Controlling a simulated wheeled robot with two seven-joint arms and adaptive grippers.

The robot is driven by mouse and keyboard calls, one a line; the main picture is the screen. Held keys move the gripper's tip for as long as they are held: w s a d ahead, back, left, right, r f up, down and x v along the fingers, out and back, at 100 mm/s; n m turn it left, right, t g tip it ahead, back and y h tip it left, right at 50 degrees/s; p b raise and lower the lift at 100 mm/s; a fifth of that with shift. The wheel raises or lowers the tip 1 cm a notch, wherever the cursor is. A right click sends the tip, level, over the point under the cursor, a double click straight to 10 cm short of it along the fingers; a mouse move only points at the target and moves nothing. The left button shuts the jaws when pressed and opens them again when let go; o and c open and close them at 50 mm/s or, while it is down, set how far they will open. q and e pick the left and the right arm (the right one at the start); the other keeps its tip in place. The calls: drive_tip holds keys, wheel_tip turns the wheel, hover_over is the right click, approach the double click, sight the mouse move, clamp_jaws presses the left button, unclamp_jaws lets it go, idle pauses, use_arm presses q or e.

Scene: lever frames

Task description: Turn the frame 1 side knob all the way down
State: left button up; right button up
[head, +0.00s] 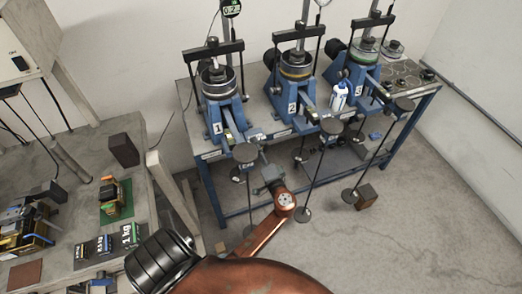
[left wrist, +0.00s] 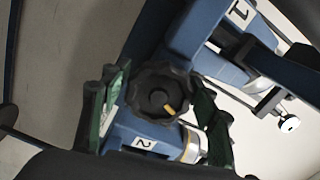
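Frame 1 (head: 222,122) is a blue stand at the left end of the bench, with a 1 label; it also shows at the upper right of the left wrist view (left wrist: 205,38). My left gripper (head: 262,168) reaches up in front of the bench in the head view. Its green fingers (left wrist: 160,112) are spread, with a round black knob (left wrist: 152,88) with a yellow mark between them. I cannot tell whether they touch it. A 2 label on blue metal is right beside that knob, so which frame it belongs to is uncertain. Frame 1's own knob is not clear in the head view.
Frame 2 (head: 293,95) and frame 3 (head: 360,80) stand to the right on the bench. A white bottle (head: 339,96) is between them. Round grey lever ends (head: 331,126) jut out in front. A side table (head: 75,215) with weights is at left. Floor at right is mostly clear.

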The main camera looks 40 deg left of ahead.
use_arm(q)
drive_tip(key=shift+o, duration=0.7)
drive_tip(key=shift+d+r, duration=0.1)
drive_tip(key=shift+r, duration=0.05)
drive_tip(key=shift+o, duration=0.3)
drive_tip(key=shift+w+d, duration=0.25)
drive_tip(key=shift+d, duration=0.05)
drive_tip(key=shift+v, duration=3)
